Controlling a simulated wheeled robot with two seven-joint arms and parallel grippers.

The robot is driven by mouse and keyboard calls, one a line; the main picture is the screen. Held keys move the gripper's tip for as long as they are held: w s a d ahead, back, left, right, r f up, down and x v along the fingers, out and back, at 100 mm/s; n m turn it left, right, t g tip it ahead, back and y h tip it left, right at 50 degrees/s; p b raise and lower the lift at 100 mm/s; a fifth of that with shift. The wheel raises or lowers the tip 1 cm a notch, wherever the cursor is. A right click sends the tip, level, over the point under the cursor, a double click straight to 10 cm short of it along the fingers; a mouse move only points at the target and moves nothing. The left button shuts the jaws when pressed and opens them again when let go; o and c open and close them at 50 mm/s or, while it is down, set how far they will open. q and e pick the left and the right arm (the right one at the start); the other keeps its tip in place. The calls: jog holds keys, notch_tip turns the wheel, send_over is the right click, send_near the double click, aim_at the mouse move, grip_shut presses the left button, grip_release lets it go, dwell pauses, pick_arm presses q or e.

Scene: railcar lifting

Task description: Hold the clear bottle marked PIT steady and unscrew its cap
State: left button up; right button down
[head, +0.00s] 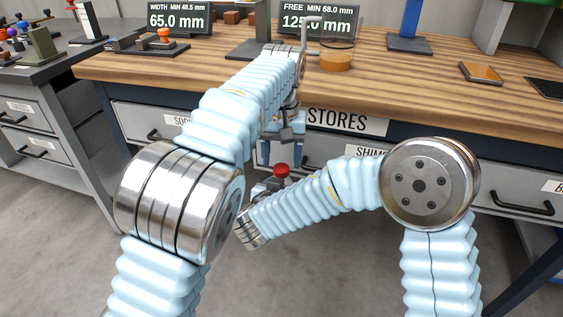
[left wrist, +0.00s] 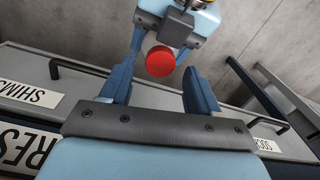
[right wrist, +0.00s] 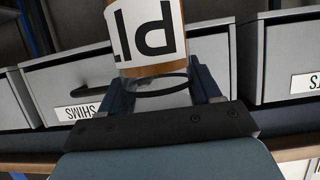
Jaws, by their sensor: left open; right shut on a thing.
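The red cap (head: 282,170) sits below my left gripper (head: 283,152) in the head view, in front of the bench drawers. In the left wrist view the red cap (left wrist: 160,62) shows near the tips of my left gripper's spread, empty fingers. My right gripper (right wrist: 165,90) is shut on the clear bottle (right wrist: 147,30). The bottle's white label shows upside-down black letters, with only part of PIT visible, above an amber band.
The wooden bench (head: 200,70) stands behind my grippers, with grey drawers (head: 515,195) below its edge. Two displays (head: 180,18) stand at the back. Open floor lies below my grippers.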

pick_arm(q)
notch_tip(320, 180, up, 3)
jog(key=shift+f, duration=0.2)
jog(key=shift+c, duration=0.2)
notch_tip(320, 180, up, 3)
jog(key=shift+f+m, duration=0.1)
jog(key=shift+m, duration=0.9)
notch_tip(320, 180, down, 8)
jog(key=shift+r, duration=0.15)
jog(key=shift+c, duration=0.3)
grip_shut()
jog(key=n, duration=0.3)
